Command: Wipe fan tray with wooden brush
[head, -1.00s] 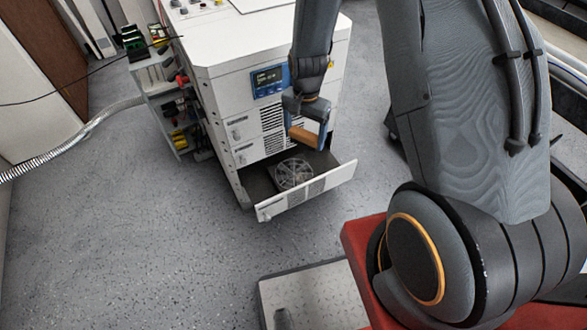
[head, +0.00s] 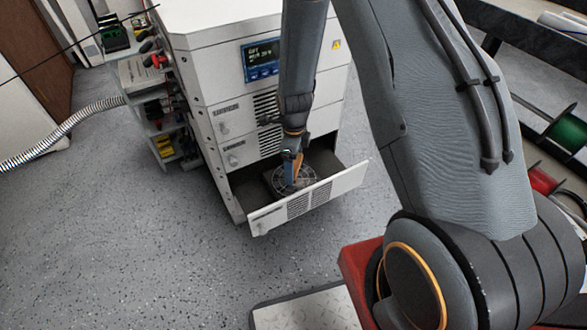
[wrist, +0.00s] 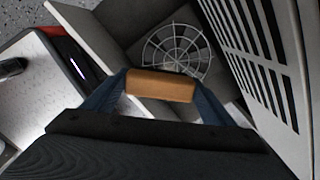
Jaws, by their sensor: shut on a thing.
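The fan tray (head: 322,195) is a pulled-out white-fronted drawer at the bottom of the cabinet. A round fan with a wire grille (wrist: 180,44) sits inside it; in the head view the fan (head: 282,181) is partly covered by my gripper. My gripper (head: 294,163) points down over the open tray. It is shut on the wooden brush (wrist: 160,85), whose tan handle lies crosswise between the blue fingers. In the head view the brush (head: 297,166) shows as a small brown strip above the fan. The brush's bristles are hidden, and I cannot tell whether they touch the fan.
The white cabinet (head: 225,60) with a blue display and vent slots stands behind the tray. A side rack (head: 160,125) with coloured parts is on its left. A corrugated hose (head: 70,122) runs at the far left. Speckled floor (head: 130,250) is clear at front left.

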